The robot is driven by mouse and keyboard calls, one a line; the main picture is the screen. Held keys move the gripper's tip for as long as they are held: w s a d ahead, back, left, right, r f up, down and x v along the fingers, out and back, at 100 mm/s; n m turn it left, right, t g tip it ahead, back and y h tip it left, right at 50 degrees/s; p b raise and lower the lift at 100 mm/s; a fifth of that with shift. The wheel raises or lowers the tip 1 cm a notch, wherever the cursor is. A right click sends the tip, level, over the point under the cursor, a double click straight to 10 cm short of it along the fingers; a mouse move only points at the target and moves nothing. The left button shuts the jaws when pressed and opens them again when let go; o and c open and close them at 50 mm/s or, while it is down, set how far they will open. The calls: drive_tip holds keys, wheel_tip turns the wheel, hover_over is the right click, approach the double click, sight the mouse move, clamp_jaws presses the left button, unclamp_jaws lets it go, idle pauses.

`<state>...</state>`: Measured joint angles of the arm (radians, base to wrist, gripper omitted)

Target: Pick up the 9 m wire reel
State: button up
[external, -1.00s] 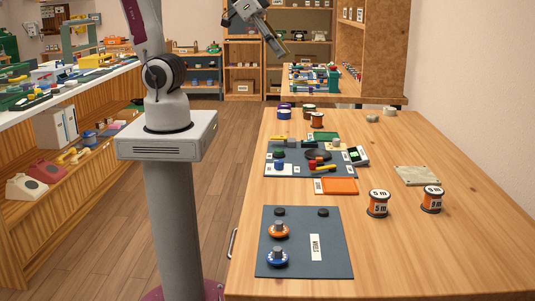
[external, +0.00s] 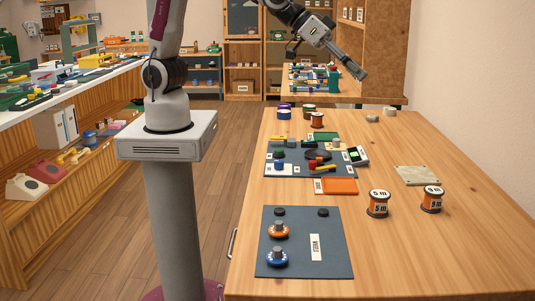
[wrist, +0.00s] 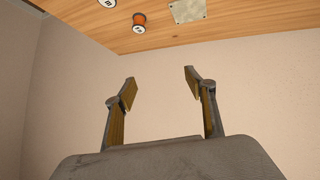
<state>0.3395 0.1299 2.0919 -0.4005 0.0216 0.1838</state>
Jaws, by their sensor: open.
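Two orange wire reels stand on the right part of the wooden table: one (external: 377,204) left of the other (external: 432,200). Both carry white labels that seem to read 5 m; I cannot read 9 m on either. A third orange-brown reel (external: 317,120) stands at the far end, its label not readable. My gripper (external: 360,72) is high above the far part of the table, apart from every reel. In the wrist view, my gripper (wrist: 160,78) is open and empty, facing the wall, with an orange reel (wrist: 139,19) at the top edge.
A dark mat (external: 300,270) with knobs lies at the front left. A second mat with tools and an orange tray (external: 340,186) lie behind it. A pale plate (external: 416,175) lies near the wall. The front right of the table (external: 440,260) is clear.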

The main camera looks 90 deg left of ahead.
sight(428, 189)
drive_tip(key=w+d+f+t, duration=0.1)
drive_tip(key=w+d+f, duration=0.2)
drive_tip(key=d+f, duration=0.2)
drive_tip(key=w+d+f+t+y, duration=0.1)
drive_tip(key=w+d+f, duration=0.3)
drive_tip(key=f, duration=0.6)
drive_tip(key=w+d+f+t+y, duration=0.1)
drive_tip(key=w+d+f, duration=0.3)
drive_tip(key=f, duration=0.3)
drive_tip(key=shift+w+d+f+t, duration=0.1)
drive_tip(key=shift+d+f+t, duration=0.2)
drive_tip(key=shift+d, duration=0.5)
drive_tip(key=shift+d+f, duration=0.1)
drive_tip(key=shift+f, duration=0.25)
drive_tip(key=shift+x, duration=1.3)
drive_tip(key=shift+w, duration=0.15)
drive_tip(key=shift+a+x, duration=0.15)
drive_tip(key=shift+x, duration=1.1)
drive_tip(key=shift+a+x, duration=0.1)
drive_tip(key=shift+x, duration=1.1)
drive_tip(key=shift+w+r, duration=0.1)
drive_tip(key=shift+r, duration=0.1)
